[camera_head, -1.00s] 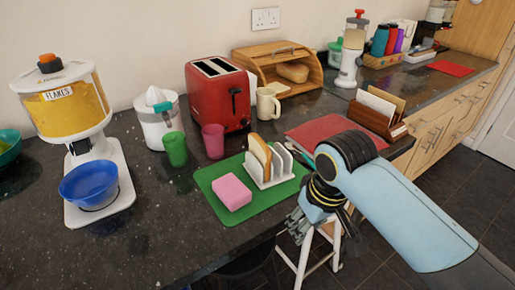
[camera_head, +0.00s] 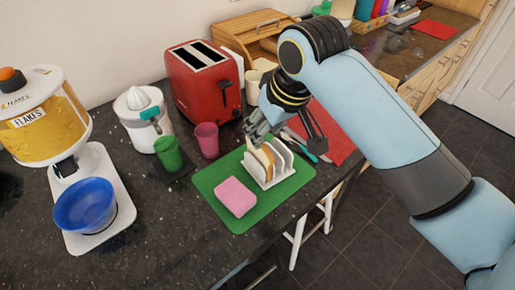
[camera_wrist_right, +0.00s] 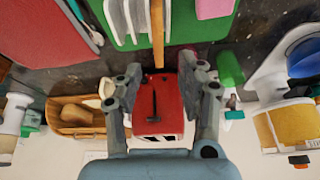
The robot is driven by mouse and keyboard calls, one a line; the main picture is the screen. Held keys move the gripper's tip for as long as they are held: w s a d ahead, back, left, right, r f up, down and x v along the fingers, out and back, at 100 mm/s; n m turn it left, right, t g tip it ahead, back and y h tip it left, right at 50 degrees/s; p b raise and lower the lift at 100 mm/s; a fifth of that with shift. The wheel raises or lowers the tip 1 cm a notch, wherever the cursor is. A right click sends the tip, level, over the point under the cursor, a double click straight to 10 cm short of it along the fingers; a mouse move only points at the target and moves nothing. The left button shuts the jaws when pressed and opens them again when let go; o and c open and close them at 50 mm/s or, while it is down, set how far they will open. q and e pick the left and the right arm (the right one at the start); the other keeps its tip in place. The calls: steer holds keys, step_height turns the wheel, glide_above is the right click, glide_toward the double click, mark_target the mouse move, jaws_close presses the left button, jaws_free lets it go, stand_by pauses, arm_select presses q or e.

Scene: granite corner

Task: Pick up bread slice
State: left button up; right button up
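A bread slice (camera_head: 262,159) stands upright in a white toast rack (camera_head: 283,165) on a green mat (camera_head: 211,178). My right gripper (camera_head: 257,138) is just above and behind the slice, partly covering its top in the head view. In the right wrist view my right gripper (camera_wrist_right: 160,66) is open, with its two fingers wide apart and nothing between them. The bread slice (camera_wrist_right: 158,32) shows edge-on there, just ahead of the gap between the fingertips. My left gripper is not in view.
A pink sponge (camera_head: 235,197) lies on the mat. Behind stand a red toaster (camera_head: 204,85), a pink cup (camera_head: 206,140) and a green cup (camera_head: 168,153). A red cloth (camera_head: 335,140) lies right of the rack.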

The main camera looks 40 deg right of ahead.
mark_target(259, 157)
steer(key=shift+w+f, duration=0.15)
steer(key=shift+f, duration=0.25)
steer(key=shift+w+f, duration=0.15)
steer(key=shift+f, duration=0.15)
steer(key=p+x, duration=0.1)
steer(key=x, duration=0.4)
steer(key=shift+d+f, duration=0.1)
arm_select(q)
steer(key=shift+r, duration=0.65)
arm_select(e)
jaws_close()
